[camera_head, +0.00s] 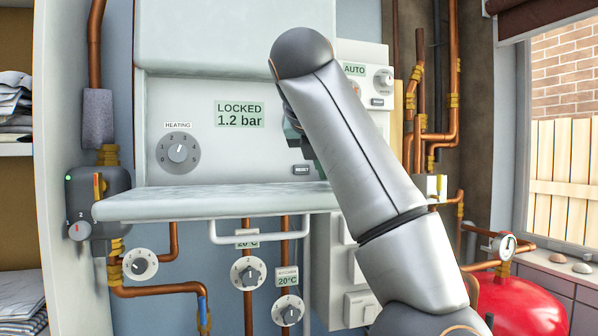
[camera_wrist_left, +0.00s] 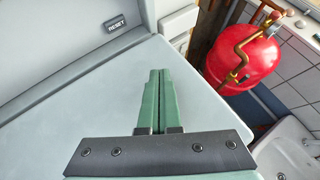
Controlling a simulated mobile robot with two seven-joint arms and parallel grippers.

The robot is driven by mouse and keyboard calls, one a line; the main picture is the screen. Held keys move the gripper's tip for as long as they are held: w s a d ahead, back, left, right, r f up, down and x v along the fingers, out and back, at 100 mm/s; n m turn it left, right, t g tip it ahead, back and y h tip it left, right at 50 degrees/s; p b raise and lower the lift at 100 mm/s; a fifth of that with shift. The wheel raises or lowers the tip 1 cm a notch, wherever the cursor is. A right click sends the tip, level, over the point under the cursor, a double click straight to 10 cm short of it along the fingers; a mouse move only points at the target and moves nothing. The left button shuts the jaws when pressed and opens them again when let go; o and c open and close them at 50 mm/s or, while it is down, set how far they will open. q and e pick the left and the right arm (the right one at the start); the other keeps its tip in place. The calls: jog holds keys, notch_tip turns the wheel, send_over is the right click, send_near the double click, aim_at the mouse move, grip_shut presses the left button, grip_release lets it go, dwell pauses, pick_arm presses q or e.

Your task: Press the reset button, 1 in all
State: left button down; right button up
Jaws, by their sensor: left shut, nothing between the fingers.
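The reset button (camera_head: 302,170) is a small dark key marked RESET, low on the right of the pale boiler front panel. It also shows at the upper left of the left wrist view (camera_wrist_left: 115,24). A display (camera_head: 239,114) above it reads LOCKED 1.2 bar. My left gripper (camera_wrist_left: 160,72) has green fingers, shut and empty, over the pale flap (camera_wrist_left: 205,110), right of the button and apart from it. In the head view a grey arm covers most of the gripper; only some green shows near the button. My right gripper is not in view.
A heating dial (camera_head: 178,152) is left on the panel. The pale flap (camera_head: 200,204) sticks out below it, with a white rail, dials and copper pipes underneath. A control box (camera_head: 382,78) marked AUTO stands at right. A red vessel (camera_head: 520,302) is at lower right.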

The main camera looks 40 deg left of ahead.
aim_at(306, 165)
pick_arm(q)
jog(key=shift+s, duration=0.1)
jog(key=shift+a, duration=0.1)
jog(key=w+a, duration=0.1)
jog(key=a, duration=0.1)
jog(key=w+a+p, duration=0.1)
jog(key=a, duration=0.1)
jog(key=w+a+p, duration=0.1)
jog(key=a, duration=0.1)
jog(key=shift+w+a, duration=0.1)
jog(key=shift+w, duration=0.1)
jog(key=shift+w+a, duration=0.4)
jog(key=shift+a, duration=0.35)
dwell(1.4)
jog(key=shift+w+a, duration=0.2)
jog(key=shift+a, duration=0.2)
